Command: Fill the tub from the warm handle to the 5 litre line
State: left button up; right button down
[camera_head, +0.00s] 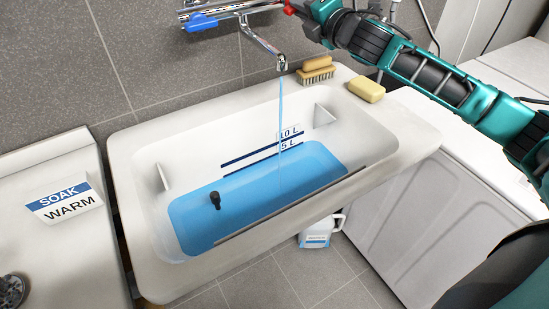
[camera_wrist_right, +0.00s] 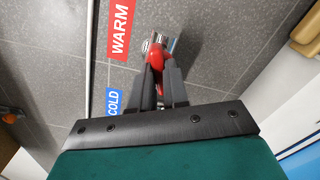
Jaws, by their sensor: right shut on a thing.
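The white tub (camera_head: 375,150) holds blue water (camera_head: 265,195). A thin stream (camera_head: 281,110) runs from the chrome spout (camera_head: 265,44) into it. The tub's back wall has dark stripes marked 10 L and 5 L (camera_head: 288,145). The water's back edge lies close to the lower stripe, at it or just under; I cannot tell exactly. My right gripper (camera_wrist_right: 158,72) is shut on the red warm handle (camera_wrist_right: 155,57), which also shows in the head view (camera_head: 289,8). The blue cold handle (camera_head: 200,22) is at the left of the tap. My left gripper is not in view.
A brush (camera_head: 316,70) and a yellow soap bar (camera_head: 366,89) lie on the tub's back right rim. A black plug-like object (camera_head: 215,200) stands in the water. A SOAK WARM card (camera_head: 65,203) lies on the left counter. A white jug (camera_head: 318,233) stands on the floor.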

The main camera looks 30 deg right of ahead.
jog(key=m, duration=0.4)
jog(key=shift+m, duration=0.7)
jog(key=c, duration=0.9)
grip_release()
